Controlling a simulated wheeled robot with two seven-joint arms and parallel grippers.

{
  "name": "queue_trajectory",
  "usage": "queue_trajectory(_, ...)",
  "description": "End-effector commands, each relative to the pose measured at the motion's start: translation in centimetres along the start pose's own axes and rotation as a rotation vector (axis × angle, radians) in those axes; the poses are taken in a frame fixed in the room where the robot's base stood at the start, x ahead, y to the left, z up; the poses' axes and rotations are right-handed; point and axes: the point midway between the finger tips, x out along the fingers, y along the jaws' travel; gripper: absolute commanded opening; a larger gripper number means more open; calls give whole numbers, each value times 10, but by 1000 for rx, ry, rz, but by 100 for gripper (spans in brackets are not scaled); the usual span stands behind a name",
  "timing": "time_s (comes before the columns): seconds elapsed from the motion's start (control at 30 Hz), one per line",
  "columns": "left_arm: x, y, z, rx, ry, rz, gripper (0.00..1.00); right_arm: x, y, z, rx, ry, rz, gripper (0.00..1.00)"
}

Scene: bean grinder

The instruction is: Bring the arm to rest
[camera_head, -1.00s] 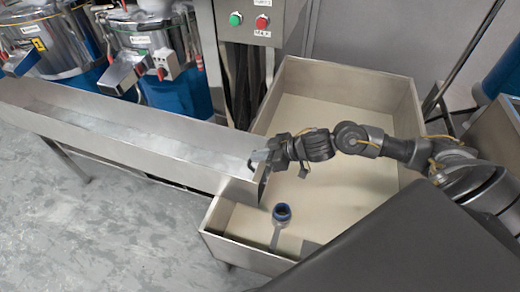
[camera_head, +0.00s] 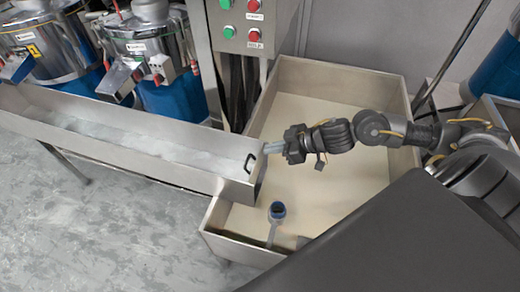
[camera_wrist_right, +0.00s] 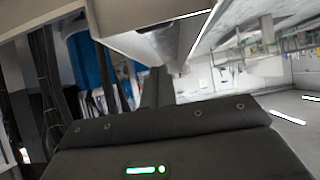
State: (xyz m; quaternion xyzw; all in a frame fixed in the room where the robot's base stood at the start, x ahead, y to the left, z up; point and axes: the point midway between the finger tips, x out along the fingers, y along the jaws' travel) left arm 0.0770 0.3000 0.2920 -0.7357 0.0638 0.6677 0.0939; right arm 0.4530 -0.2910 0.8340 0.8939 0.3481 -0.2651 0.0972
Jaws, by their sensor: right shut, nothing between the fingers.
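My right arm comes in from the right in the head view. Its gripper (camera_head: 268,148) is shut and empty, over the large bin and pointing left. Its fingertips are a little right of the black handle (camera_head: 251,162) on the end of the metal trough (camera_head: 130,135), with a small gap between them. In the right wrist view the closed fingers (camera_wrist_right: 157,88) stick out beyond the dark gripper body and nothing shows between them. My left gripper is in neither view.
The large metal bin (camera_head: 340,72) has a pale floor with free room. Steel-and-blue machines (camera_head: 150,50) stand behind the trough. A button panel (camera_head: 241,25) is at the back.

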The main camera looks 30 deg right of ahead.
Motion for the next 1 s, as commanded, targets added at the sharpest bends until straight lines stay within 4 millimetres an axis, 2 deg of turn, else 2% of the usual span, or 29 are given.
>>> queue_trajectory(0.1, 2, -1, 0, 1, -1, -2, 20, -21, -1, 3, -1, -6, -2, 0)
queue_trajectory(0.3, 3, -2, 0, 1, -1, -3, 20, -38, 0, 2, 1, -3, 0, 0)
queue_trajectory(0.77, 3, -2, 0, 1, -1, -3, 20, -42, 0, 0, 1, 1, 0, 0)
queue_trajectory(0.87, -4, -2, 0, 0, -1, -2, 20, -46, 0, -6, 1, 1, 0, 0)
queue_trajectory(1.0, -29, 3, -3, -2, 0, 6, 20, -60, 0, -27, 1, 1, 0, 0)
